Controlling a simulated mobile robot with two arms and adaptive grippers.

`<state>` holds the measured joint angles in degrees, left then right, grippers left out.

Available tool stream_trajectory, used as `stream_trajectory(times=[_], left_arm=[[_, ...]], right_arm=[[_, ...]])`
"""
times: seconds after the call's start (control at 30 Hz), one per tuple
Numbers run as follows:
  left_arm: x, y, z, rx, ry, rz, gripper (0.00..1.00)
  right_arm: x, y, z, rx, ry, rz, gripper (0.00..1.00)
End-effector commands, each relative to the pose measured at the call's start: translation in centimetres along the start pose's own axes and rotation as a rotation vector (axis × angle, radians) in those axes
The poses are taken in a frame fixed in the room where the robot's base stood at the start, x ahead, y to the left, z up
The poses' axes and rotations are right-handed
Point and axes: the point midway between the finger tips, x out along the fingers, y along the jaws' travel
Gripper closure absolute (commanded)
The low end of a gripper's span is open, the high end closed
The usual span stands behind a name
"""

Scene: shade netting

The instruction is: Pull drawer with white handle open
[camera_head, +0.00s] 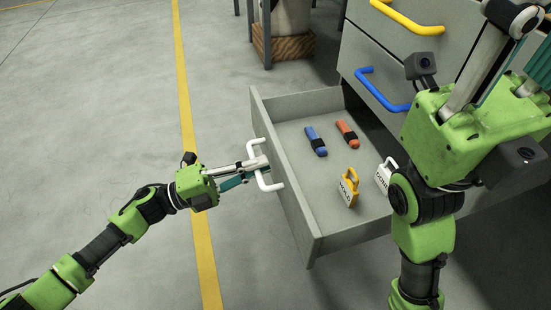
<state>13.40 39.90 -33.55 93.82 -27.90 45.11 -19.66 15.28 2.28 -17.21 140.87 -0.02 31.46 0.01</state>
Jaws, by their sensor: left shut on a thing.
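The drawer (312,212) with the white handle (266,186) stands pulled out from the grey cabinet, its inside showing. My left gripper (262,170) is shut on the white handle at the drawer's front. Inside the drawer lie a blue object (316,141) and an orange object (347,133), each with a black band. A yellow padlock-shaped tag (348,188) and a white tag (385,173) are also in it. My right arm is at the right, over the cabinet and drawer side; its fingertips cannot be made out, so I cannot tell its state.
Above the open drawer are closed drawers with a blue handle (382,90) and a yellow handle (407,19). A wooden block (283,46) under a pale container stands behind. The grey floor left of the drawer is clear, with a yellow line (187,110).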

Motion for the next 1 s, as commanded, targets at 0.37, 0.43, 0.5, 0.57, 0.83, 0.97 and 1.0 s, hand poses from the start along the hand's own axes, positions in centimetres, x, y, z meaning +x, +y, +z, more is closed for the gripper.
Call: stream_trajectory(times=[0.37, 0.43, 0.5, 0.57, 0.83, 0.97, 1.0], left_arm=[[-2.2, -0.3, -0.1, 0.000, 0.001, 0.002, 1.00], [-2.3, -0.3, -0.1, -0.001, 0.001, 0.002, 1.00], [-2.4, -0.3, -0.1, -0.001, 0.001, 0.001, 1.00], [-2.4, -0.3, 0.0, -0.001, 0.001, 0.001, 1.00], [-2.3, -0.3, 0.0, -0.001, 0.000, 0.002, 0.75], [-2.3, -0.3, 0.0, 0.000, 0.000, 0.001, 0.75], [-2.3, -0.4, 0.0, 0.000, 0.000, 0.001, 0.75]], right_arm=[[-0.1, 0.1, 0.2, 0.002, -0.011, 0.004, 0.69], [-0.2, 0.1, 0.3, 0.002, -0.014, 0.004, 0.69], [-0.3, 0.1, 0.4, 0.002, -0.018, 0.005, 0.69], [-0.4, 0.1, 0.4, 0.002, -0.020, 0.005, 0.69], [-0.4, 0.1, 0.4, 0.002, -0.021, 0.005, 0.69], [-0.4, 0.1, 0.4, 0.002, -0.019, 0.005, 0.69], [-0.4, 0.1, 0.4, 0.002, -0.018, 0.004, 0.69]])
